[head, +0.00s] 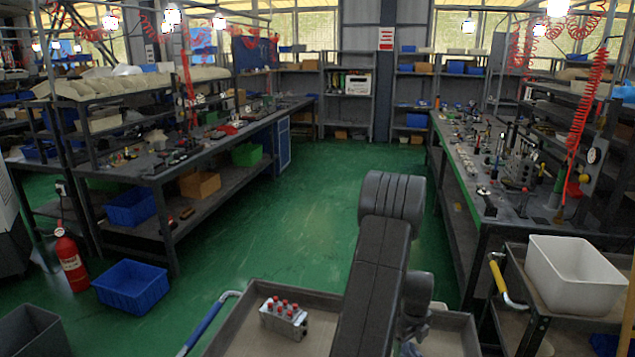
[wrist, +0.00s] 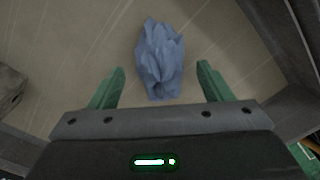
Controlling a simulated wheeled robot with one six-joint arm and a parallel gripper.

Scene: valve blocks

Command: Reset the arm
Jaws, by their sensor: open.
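My gripper (wrist: 160,86) is open in the wrist view, its two green fingers spread apart with nothing held between them. A crumpled blue-grey cloth (wrist: 160,55) lies on the tan tray surface (wrist: 85,40) just beyond the fingertips, roughly centred between them. In the head view my arm reaches down in the middle and hides most of the gripper area. A bit of the cloth shows beside my arm near the bottom edge. A valve block (head: 285,318) with several red caps sits on the tray (head: 235,334) to the left of my arm.
A workbench (head: 190,155) runs along the left, and another (head: 500,215) with many small parts is on the right. A white bin (head: 570,275) stands on a cart at lower right. A blue crate (head: 132,287) and fire extinguisher (head: 71,262) are on the left floor. The green aisle (head: 300,210) is clear.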

